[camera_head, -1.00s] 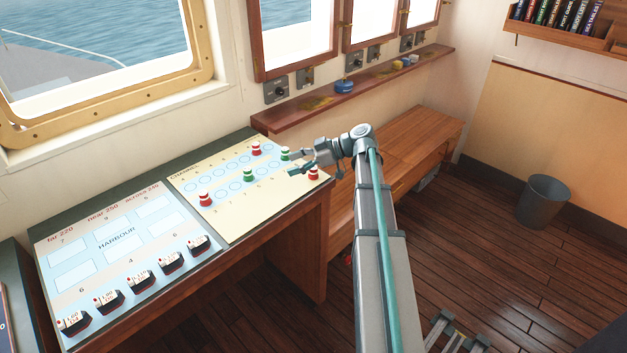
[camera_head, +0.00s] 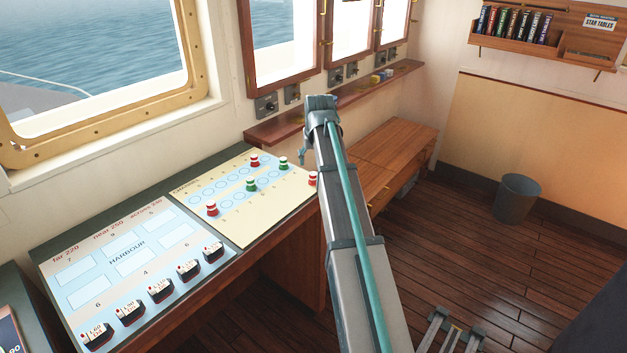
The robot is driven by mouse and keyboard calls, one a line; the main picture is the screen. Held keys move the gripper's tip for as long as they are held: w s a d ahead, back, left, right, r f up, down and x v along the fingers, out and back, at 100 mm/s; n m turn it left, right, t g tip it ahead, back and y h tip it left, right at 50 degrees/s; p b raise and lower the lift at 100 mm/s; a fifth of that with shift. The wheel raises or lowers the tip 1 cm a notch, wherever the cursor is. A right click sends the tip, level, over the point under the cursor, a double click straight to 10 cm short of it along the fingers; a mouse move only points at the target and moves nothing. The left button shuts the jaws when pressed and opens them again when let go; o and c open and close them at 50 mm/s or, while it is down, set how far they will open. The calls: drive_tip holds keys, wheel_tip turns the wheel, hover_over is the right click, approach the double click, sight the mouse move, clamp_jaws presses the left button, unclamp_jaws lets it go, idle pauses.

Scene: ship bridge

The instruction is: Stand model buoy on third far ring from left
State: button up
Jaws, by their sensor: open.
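The cream channel sheet (camera_head: 240,215) lies on the desk with two rows of blue rings. A far-row ring, seemingly third from left (camera_head: 222,182), looks empty. Red-and-white buoys stand at the far row's right part (camera_head: 254,160), the near row's left end (camera_head: 211,209) and the sheet's right edge (camera_head: 313,179), the last partly hidden by my arm. Green-and-white buoys stand mid near row (camera_head: 251,185) and towards its right end (camera_head: 283,163). My gripper (camera_head: 302,155) is just right of the right green buoy, mostly hidden behind my arm; no buoy shows in it.
The harbour sheet (camera_head: 128,250) lies left of the channel sheet, with several model ships along its near edge. A wooden shelf (camera_head: 268,131) runs under the windows behind. A wooden bench (camera_head: 400,150) and a bin (camera_head: 517,198) stand to the right.

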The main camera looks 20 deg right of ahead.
sight(313, 174)
drive_tip(key=x, duration=0.4)
drive_tip(key=shift+w+f+p, duration=0.1)
drive_tip(key=shift+f+p, duration=0.3)
drive_tip(key=shift+d+p+x, duration=0.1)
drive_tip(key=shift+p+x, duration=0.35)
drive_tip(key=shift+x, duration=0.85)
drive_tip(key=shift+d+p+x, duration=0.15)
drive_tip(key=shift+p+x, duration=0.25)
drive_tip(key=shift+x, duration=0.9)
drive_tip(key=c, duration=1)
drive_tip(key=shift+r, duration=0.15)
